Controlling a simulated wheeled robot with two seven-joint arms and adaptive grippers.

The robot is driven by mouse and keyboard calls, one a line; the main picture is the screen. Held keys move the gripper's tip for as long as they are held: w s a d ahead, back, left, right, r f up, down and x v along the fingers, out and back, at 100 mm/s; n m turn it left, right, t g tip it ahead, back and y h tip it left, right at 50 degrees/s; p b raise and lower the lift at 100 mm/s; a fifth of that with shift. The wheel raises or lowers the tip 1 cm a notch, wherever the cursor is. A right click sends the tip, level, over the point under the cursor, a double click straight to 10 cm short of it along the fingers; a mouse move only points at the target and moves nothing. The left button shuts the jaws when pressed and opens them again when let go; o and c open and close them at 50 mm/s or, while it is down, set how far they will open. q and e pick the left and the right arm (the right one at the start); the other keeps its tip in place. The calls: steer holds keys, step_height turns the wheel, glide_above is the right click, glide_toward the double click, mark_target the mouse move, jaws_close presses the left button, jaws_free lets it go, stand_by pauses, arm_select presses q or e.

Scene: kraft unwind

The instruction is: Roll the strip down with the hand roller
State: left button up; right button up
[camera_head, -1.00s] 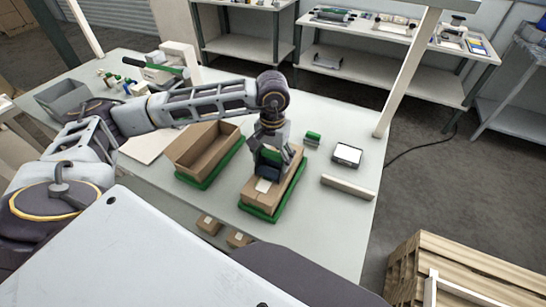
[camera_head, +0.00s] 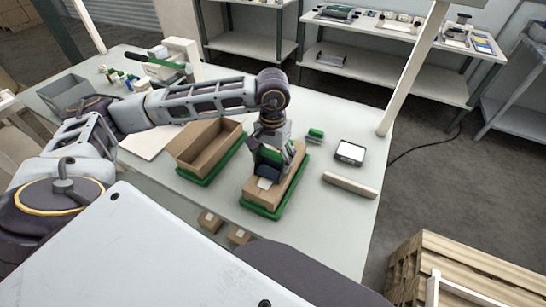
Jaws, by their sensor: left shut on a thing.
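A closed brown carton (camera_head: 288,185) lies on a green tray (camera_head: 262,212) on the white table. My left gripper (camera_head: 268,160) points down over the carton's top and is shut on a dark tool, the hand roller (camera_head: 268,172), whose green part shows between the fingers. The roller is at the carton's top; I cannot tell whether it presses on it. A small pale patch (camera_head: 264,183) shows on the carton just in front of the roller. The strip itself is not clearly visible, as the gripper hides much of the top. My right gripper is not in view.
An open, empty carton (camera_head: 208,146) in a green tray stands to the left. Right of the closed carton are a small green block (camera_head: 315,135), a dark device with a white face (camera_head: 350,152) and a pale bar (camera_head: 350,185). The table front right is clear.

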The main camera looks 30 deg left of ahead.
arm_select(q)
steer(key=shift+s+f, duration=0.1)
steer(key=shift+s, duration=0.15)
steer(key=shift+s+b, duration=0.35)
steer(key=shift+b, duration=0.05)
steer(key=shift+s+d, duration=0.1)
steer(key=shift+s, duration=0.35)
steer(key=shift+s+b, duration=0.3)
steer(key=shift+b, duration=0.1)
